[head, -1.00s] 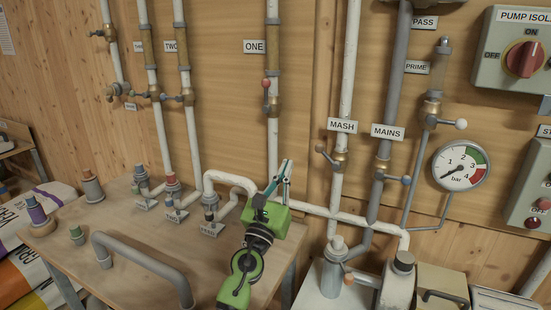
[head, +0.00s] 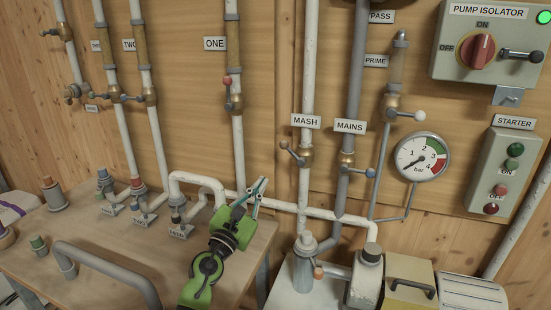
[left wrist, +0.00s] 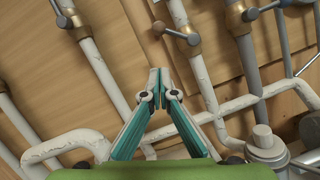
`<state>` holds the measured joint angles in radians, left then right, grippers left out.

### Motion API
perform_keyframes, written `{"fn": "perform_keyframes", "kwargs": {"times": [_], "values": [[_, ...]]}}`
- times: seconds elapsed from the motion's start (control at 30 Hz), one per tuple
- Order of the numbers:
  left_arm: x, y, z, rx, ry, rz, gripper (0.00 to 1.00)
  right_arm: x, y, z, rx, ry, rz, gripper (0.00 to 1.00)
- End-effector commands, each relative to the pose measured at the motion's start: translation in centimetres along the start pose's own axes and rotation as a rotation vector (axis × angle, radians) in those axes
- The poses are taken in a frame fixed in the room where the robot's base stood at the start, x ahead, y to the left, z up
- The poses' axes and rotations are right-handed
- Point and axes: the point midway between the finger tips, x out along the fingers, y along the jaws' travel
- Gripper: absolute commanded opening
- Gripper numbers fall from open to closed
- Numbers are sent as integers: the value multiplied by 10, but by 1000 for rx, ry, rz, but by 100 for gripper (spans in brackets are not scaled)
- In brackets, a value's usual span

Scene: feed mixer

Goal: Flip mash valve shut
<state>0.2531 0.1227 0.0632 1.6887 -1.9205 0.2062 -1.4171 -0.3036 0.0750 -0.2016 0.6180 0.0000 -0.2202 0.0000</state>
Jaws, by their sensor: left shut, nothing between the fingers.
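The mash valve (head: 304,158) is a brass fitting on a white pipe below the MASH label (head: 306,121). Its lever (head: 293,152) sticks out to the left and slightly up, across the pipe, with a dark knob at its end. My left gripper (head: 262,183) is low and left of the valve, apart from it, with its teal fingers shut and empty. In the left wrist view the closed fingertips (left wrist: 160,74) point up, below the mash valve (left wrist: 190,41) and its knob. My right gripper is not in view.
The mains valve (head: 347,159) with a blue-tipped lever is close right of the mash valve. White pipes (head: 322,211) run behind and beside my gripper. A pressure gauge (head: 422,157) and the pump isolator (head: 484,49) are at right.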

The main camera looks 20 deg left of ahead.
Motion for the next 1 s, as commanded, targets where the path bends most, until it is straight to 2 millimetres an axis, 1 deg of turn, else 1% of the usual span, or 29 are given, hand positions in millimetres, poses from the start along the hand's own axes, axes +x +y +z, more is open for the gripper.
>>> {"fn": "perform_keyframes", "kwargs": {"times": [0.03,0.1,0.27,0.33,0.4,0.5,0.63,1.0], "values": [[13,0,2,-1,-2,1,0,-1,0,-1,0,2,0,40],[29,0,2,-2,-3,0,0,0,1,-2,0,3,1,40],[60,0,1,-3,-3,1,0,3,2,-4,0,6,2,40],[70,2,15,-4,-3,1,0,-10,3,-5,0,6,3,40],[76,1,21,-3,-2,0,0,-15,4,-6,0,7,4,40],[83,1,26,-2,-1,1,0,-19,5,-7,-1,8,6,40],[87,0,29,-1,0,1,0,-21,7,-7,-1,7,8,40],[87,0,28,0,0,0,0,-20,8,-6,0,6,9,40]]}}
